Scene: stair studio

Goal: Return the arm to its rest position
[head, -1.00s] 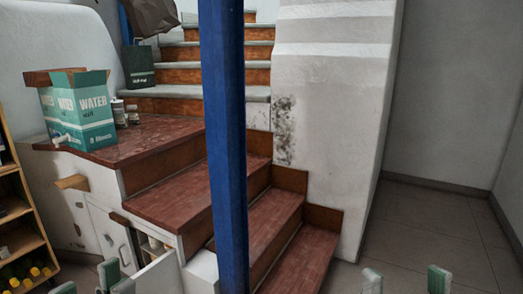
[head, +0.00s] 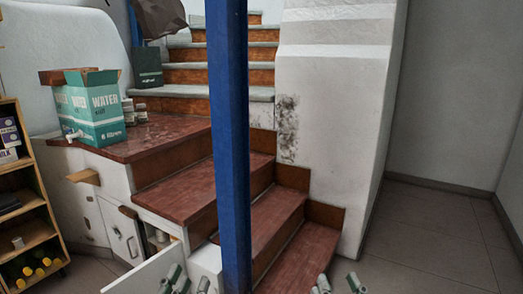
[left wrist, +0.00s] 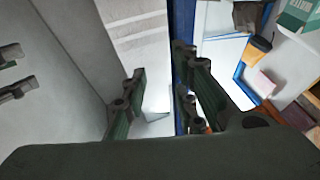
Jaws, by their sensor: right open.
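My left gripper (head: 187,284) shows at the bottom edge of the head view, in front of the white open drawer and left of the blue post. In the left wrist view my left gripper (left wrist: 158,75) has its fingers apart, with nothing seen held between them. My right gripper (head: 338,286) is at the bottom edge of the head view, in front of the lowest steps, its fingertips apart and empty. Its fingers also show at the left edge of the left wrist view (left wrist: 15,72). Most of both arms is out of view.
A blue post (head: 230,150) stands upright between my grippers. An open white drawer (head: 147,270) juts out below the red-topped landing (head: 165,133). A teal water box (head: 93,105) stands on it. A shelf with bottles (head: 28,220) is at left. Floor at right (head: 430,235) is clear.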

